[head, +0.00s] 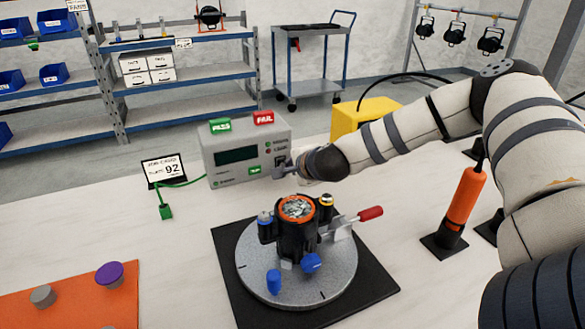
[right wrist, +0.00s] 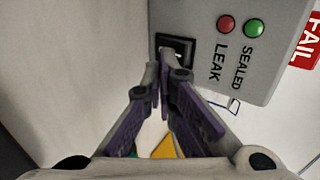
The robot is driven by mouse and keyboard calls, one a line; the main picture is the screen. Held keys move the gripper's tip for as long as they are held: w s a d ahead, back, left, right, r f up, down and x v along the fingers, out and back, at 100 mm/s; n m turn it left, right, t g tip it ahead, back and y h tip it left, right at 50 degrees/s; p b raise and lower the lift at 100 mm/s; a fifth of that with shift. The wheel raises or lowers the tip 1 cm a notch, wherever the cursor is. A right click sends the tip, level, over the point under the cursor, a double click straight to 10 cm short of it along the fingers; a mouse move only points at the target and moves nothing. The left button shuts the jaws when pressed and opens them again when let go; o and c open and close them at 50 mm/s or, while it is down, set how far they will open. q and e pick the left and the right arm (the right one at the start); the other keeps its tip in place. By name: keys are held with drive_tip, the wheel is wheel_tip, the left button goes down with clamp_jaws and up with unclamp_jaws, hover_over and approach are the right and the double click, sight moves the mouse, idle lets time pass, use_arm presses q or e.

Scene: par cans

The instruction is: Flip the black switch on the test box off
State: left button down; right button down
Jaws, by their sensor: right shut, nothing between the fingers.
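The grey test box (head: 236,152) stands on the table with a dark display, a green PASS sign and a red FAIL sign on top. Its black switch (right wrist: 177,48) shows in the right wrist view, set in a black frame beside the LEAK and SEALED lamps. My right gripper (right wrist: 163,72) is shut and empty, with its fingertips at the lower edge of the switch; I cannot tell whether they touch it. In the head view my right gripper (head: 284,172) is at the box's lower right front and hides part of it. My left gripper is not in view.
A round grey turntable (head: 255,272) with a black par can in a fixture stands in front of the box. An orange tool (head: 462,205) stands upright at right. A yellow case (head: 365,113) is behind my right arm.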

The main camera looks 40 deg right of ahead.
drive_tip(key=v, duration=1.2)
drive_tip(key=shift+f, duration=0.1)
